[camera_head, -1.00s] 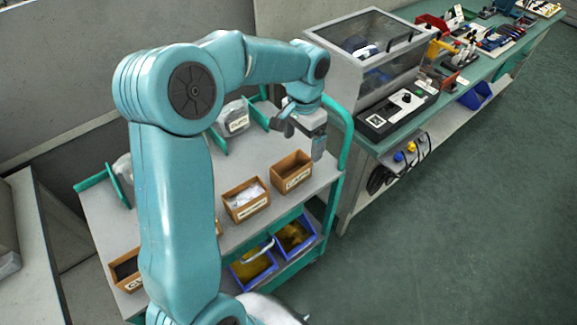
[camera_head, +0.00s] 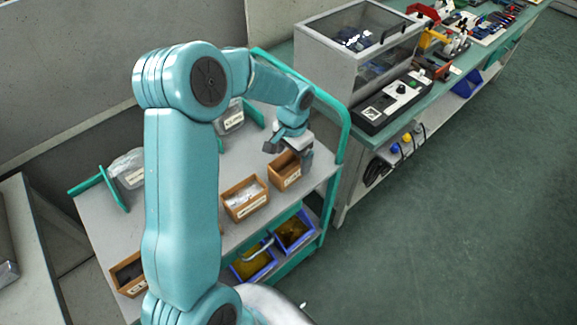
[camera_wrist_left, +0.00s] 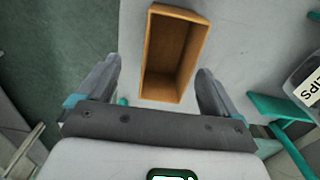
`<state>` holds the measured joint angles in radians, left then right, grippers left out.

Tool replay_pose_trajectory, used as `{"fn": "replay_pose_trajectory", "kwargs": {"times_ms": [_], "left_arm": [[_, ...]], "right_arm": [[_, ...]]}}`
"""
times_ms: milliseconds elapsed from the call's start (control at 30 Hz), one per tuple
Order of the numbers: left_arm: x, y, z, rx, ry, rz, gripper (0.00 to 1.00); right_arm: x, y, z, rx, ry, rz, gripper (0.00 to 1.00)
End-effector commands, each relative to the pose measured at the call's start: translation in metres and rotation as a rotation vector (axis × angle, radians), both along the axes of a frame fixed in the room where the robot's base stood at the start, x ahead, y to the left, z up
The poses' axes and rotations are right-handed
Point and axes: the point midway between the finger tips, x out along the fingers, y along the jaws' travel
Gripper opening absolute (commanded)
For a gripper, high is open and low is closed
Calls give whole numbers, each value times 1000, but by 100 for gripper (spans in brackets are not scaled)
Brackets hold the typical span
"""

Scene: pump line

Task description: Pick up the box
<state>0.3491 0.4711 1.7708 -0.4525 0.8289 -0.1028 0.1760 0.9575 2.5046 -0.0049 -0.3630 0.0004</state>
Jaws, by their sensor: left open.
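A small open-topped brown box (camera_head: 285,170) with a white label on its front stands on the cart's top shelf, at the right end of a row of similar boxes. In the left wrist view the box (camera_wrist_left: 149,52) looks empty, and its near end lies between my open fingers. My left gripper (camera_head: 287,150) is over the box and partly hides it in the head view. In the wrist view the gripper (camera_wrist_left: 157,84) has a finger on each side of the box, with gaps visible. I cannot tell how far above the shelf the fingertips are. My right gripper is not in view.
Another brown box (camera_head: 243,199) with pale contents stands left of it. Blue bins (camera_head: 294,231) sit on the lower shelf. The cart's green rail (camera_head: 345,130) rises at the right, beside a workbench with a clear-lidded machine (camera_head: 357,50). A bagged item (camera_head: 127,168) lies at the back left.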

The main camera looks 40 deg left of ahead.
Motion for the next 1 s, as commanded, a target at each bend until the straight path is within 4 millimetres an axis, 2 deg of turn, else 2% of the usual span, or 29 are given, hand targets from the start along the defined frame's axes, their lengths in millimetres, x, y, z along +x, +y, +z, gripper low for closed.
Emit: {"fn": "replay_pose_trajectory", "kwargs": {"times_ms": [167, 333, 500, 733, 767, 900, 933, 1000], "left_arm": [[-1, 2, -13, 0, 2, 0, 94], [-5, 10, -37, -2, 4, 1, 94], [-4, 10, -59, 0, 1, -1, 94], [-4, 10, -62, 0, -1, 0, 94], [-4, 10, -62, 0, -1, 0, 90], [-4, 10, -62, 0, -1, 0, 45], [-4, 10, -62, 0, -1, 0, 40], [-4, 10, -62, 0, -1, 0, 40]], "right_arm": [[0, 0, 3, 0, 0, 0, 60], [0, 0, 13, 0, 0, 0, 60], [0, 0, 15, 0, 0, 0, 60], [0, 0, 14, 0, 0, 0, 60], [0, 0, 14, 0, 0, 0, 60], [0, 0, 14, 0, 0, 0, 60], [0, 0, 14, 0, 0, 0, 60], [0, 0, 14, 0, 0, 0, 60]]}}
